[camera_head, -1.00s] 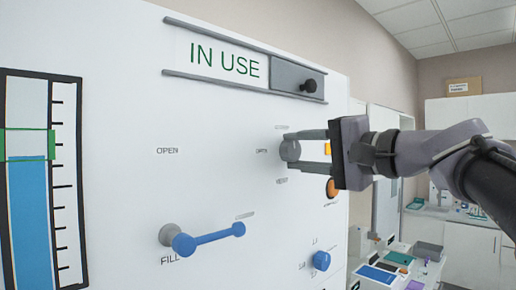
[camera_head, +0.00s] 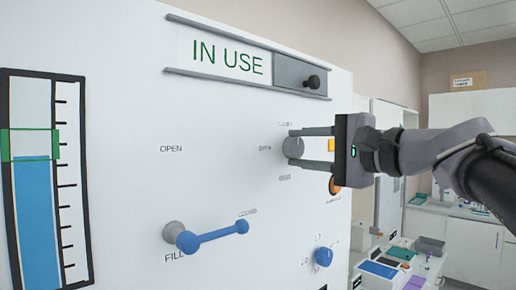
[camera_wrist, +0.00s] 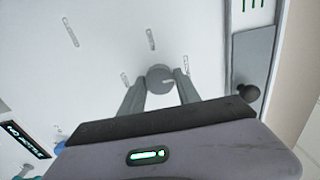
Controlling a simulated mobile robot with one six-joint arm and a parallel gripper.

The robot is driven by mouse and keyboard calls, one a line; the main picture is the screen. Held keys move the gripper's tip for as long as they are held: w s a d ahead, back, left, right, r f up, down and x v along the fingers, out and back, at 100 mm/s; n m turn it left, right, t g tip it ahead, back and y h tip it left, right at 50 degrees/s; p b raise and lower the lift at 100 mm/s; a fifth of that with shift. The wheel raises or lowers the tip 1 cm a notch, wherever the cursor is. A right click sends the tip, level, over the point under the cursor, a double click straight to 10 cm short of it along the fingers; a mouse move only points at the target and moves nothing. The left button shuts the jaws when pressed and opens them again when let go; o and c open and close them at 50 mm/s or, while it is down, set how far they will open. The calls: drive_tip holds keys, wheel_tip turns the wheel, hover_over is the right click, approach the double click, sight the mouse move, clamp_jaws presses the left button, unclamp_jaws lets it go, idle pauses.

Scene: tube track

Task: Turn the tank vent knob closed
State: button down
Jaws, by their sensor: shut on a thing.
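The tank vent knob (camera_head: 292,147) is a round grey knob on the white panel, with small labels to its left, above and below; the left one looks like OPEN. My gripper (camera_head: 300,148) reaches it from the right, one finger above and one below, and is shut on it. In the wrist view the knob (camera_wrist: 160,77) sits between my two grey fingertips, with a small light mark on its face. The tips hide parts of its edge, and its exact pointing direction is hard to tell.
A blue lever (camera_head: 212,236) marked FILL and a blue knob (camera_head: 323,257) are below. An orange button (camera_head: 334,187) lies just under my gripper. A tank gauge (camera_head: 40,190) is at left. The IN USE sign (camera_head: 228,58) with a dark slider (camera_head: 300,77) is above.

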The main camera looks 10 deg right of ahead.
drive_tip(key=c, duration=0.9)
unclamp_jaws()
drive_tip(key=shift+o, duration=0.2)
drive_tip(key=b+v, duration=0.1)
drive_tip(key=v, duration=1.6)
drive_tip(key=shift+s+d+b, duration=0.15)
drive_tip(key=shift+b, duration=0.25)
